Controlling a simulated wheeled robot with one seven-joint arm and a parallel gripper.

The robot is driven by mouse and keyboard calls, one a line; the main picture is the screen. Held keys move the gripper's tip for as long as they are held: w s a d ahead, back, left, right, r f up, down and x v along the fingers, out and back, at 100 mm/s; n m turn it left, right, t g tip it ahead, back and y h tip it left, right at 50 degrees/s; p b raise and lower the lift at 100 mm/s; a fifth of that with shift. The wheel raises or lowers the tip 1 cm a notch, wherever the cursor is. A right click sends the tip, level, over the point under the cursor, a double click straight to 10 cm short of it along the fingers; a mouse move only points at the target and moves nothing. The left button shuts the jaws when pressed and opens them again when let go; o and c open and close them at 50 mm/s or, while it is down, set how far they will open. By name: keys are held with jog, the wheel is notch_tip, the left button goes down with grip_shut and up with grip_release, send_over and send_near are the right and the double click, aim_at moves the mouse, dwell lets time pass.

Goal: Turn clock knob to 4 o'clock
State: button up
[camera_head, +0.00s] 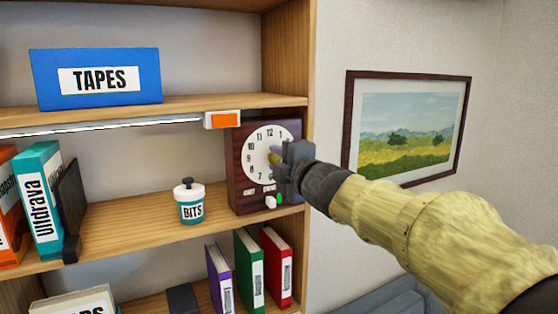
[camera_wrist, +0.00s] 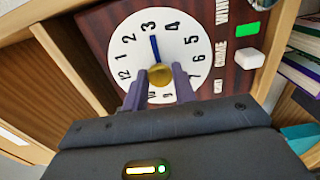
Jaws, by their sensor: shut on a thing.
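The dark wooden clock (camera_head: 238,190) stands at the right end of the middle shelf. Its white dial (camera_head: 258,140) is partly hidden by my gripper in the head view; the dial (camera_wrist: 140,30) appears turned sideways in the wrist view. The brass knob (camera_wrist: 160,75) sits at the middle of the dial. Its dark blue pointer (camera_wrist: 154,46) points at about the 3. My gripper (camera_head: 275,163) is at the dial, and in the wrist view its two fingers (camera_wrist: 160,82) are shut on the knob, one on each side.
A green switch (camera_wrist: 248,29) and a white switch (camera_wrist: 249,59) sit on the clock below the dial. A teal BITS jar (camera_head: 190,205) stands to the left. An orange-and-white block (camera_head: 222,120) hangs just above. The shelf's side panel (camera_head: 290,60) is close on the right.

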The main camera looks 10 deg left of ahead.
jog(key=shift+m, duration=0.3)
jog(key=m+p, duration=0.1)
jog(key=m, duration=0.2)
jog(key=shift+m+p, duration=0.5)
jog(key=shift+m, duration=0.5)
jog(key=o, duration=1)
